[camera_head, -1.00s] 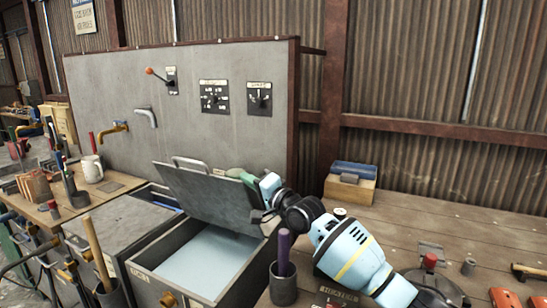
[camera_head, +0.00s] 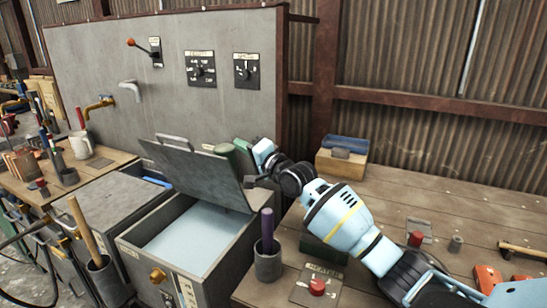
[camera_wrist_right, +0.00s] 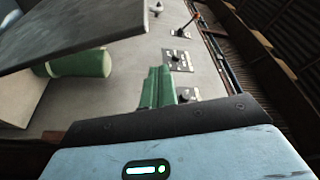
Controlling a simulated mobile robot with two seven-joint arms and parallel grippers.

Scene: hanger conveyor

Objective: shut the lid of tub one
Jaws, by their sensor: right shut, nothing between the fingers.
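The open tub (camera_head: 150,262), with pale liquid (camera_head: 192,238) inside, stands in front of the grey panel. Its grey lid (camera_head: 195,172) is tilted up and back, with a bar handle (camera_head: 174,142) at its top edge. I cannot read a tub number surely. My right gripper (camera_head: 242,146) is shut and empty, near the right side of the raised lid; I cannot tell whether they touch. In the right wrist view its green fingers (camera_wrist_right: 156,88) are together, and the lid (camera_wrist_right: 70,32) is at upper left. My left gripper is not in view.
A closed tub (camera_head: 105,205) stands left of the open one. A green cylinder (camera_wrist_right: 85,64) lies behind the lid. A cup with a purple handle (camera_head: 267,262) stands at the tub's right, near a red button box (camera_head: 315,287). A wooden box (camera_head: 342,163) is further back.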

